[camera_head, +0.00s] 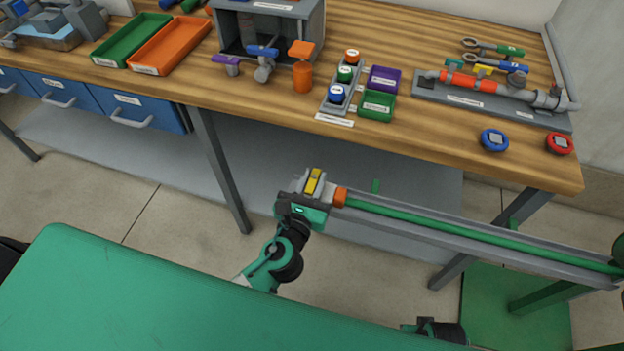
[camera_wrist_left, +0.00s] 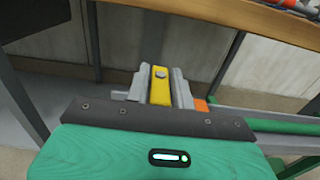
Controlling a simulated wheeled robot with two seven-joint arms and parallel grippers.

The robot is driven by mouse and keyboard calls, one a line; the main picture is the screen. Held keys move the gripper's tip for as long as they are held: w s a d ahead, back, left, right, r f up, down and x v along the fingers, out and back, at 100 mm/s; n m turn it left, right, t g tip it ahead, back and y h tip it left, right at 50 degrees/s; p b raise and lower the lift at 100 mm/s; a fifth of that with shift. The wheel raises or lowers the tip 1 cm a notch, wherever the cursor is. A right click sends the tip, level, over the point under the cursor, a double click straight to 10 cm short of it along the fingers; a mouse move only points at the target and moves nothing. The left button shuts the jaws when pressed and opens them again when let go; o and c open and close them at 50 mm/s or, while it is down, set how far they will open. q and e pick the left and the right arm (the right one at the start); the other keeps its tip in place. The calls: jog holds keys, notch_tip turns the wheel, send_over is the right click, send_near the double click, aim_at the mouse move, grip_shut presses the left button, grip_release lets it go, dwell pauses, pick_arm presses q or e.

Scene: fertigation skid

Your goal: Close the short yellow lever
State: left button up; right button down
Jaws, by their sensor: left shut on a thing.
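The short yellow lever (camera_head: 313,183) is at the left end of a green pipe (camera_head: 470,232), beside an orange fitting (camera_head: 341,197). My left gripper (camera_head: 312,187) is shut on the lever, with one grey finger on each side. The lever points away from the gripper and lies roughly across the pipe. In the left wrist view the lever (camera_wrist_left: 160,88) shows between the fingers, with a round bolt head near its far end. The valve body under it is mostly hidden by the gripper.
A wooden bench (camera_head: 420,145) stands behind, with its front edge beyond the gripper. On it lies a pipe assembly (camera_head: 485,90) with another yellow handle. A grey rail (camera_head: 480,245) runs along the green pipe to the right. A grey lower shelf (camera_head: 250,170) sits under the bench.

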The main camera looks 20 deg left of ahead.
jog(key=shift+s+a, duration=0.1)
jog(key=shift+s, duration=0.1)
dwell(0.3)
pick_arm(q)
jog(key=o, duration=0.9)
jog(key=shift+c, duration=0.2)
pick_arm(e)
jog(key=shift+s+f, duration=0.1)
jog(key=shift+s, duration=0.1)
jog(key=shift+w, duration=0.1)
pick_arm(q)
jog(key=shift+s, duration=0.3)
jog(key=s+b, duration=0.2)
jog(key=s, duration=1.1)
pick_arm(e)
jog(key=shift+t, duration=0.3)
jog(key=shift+w+r, duration=0.25)
jog(key=shift+r, duration=1.05)
jog(key=shift+w+r, duration=0.2)
jog(key=shift+r, duration=1.05)
pick_arm(q)
jog(key=shift+a, duration=0.1)
pick_arm(e)
jog(key=shift+w, duration=0.15)
